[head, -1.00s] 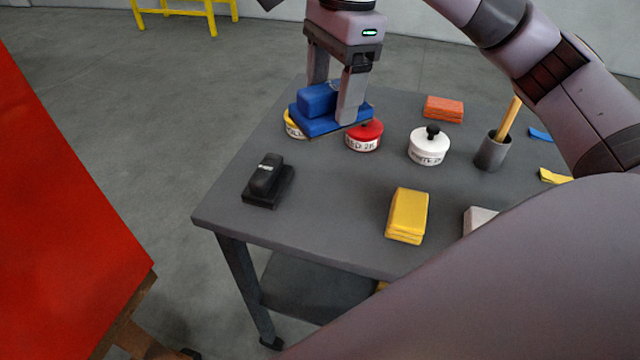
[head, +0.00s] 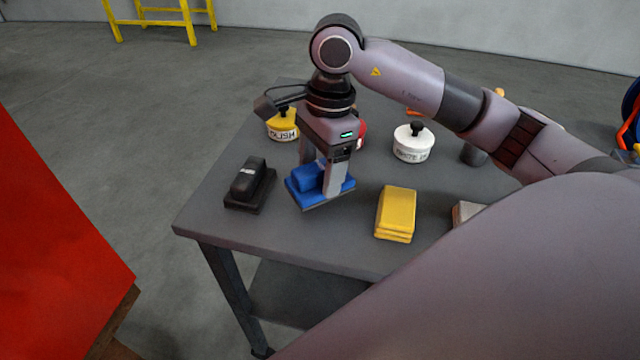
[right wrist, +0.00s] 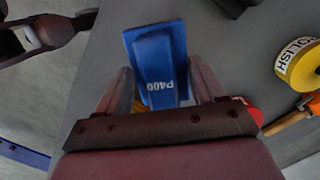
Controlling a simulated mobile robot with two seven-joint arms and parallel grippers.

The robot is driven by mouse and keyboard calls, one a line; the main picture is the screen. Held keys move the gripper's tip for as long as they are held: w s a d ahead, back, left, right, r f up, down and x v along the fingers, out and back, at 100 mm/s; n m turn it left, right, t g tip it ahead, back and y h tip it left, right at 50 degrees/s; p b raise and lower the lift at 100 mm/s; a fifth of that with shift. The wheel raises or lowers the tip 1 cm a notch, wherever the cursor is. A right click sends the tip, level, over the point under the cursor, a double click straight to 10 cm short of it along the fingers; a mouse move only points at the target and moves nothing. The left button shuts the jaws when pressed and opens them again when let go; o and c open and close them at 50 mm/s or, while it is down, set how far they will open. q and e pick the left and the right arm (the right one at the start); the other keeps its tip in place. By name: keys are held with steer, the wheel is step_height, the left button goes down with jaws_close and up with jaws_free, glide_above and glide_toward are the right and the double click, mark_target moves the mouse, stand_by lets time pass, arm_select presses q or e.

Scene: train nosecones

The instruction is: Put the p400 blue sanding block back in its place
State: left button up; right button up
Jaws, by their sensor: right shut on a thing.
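The blue sanding block (head: 310,182) is held in my right gripper (head: 320,180), a finger on each side of its raised handle. It hangs just above the grey table (head: 290,240) or close to its top; I cannot tell whether it touches. In the right wrist view the block (right wrist: 155,60) reads P400 and sits between the fingers of my right gripper (right wrist: 160,90). A black sanding block (head: 249,185) stands on the table to its left. My left gripper is not in view.
A yellow stack (head: 396,212) lies right of the held block, with a pale block (head: 466,212) beyond. A yellow polish tin (head: 283,125) and a white tin (head: 413,145) stand behind. A red panel (head: 50,230) is at far left. The table's front left is clear.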

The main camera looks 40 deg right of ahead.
mark_target(320, 186)
steer(key=shift+f, duration=2.15)
steer(key=o, duration=0.9)
steer(key=shift+o, duration=0.2)
steer(key=r, duration=0.4)
steer(key=d+r, duration=0.1)
steer(key=r, duration=0.7)
steer(key=shift+d, duration=0.2)
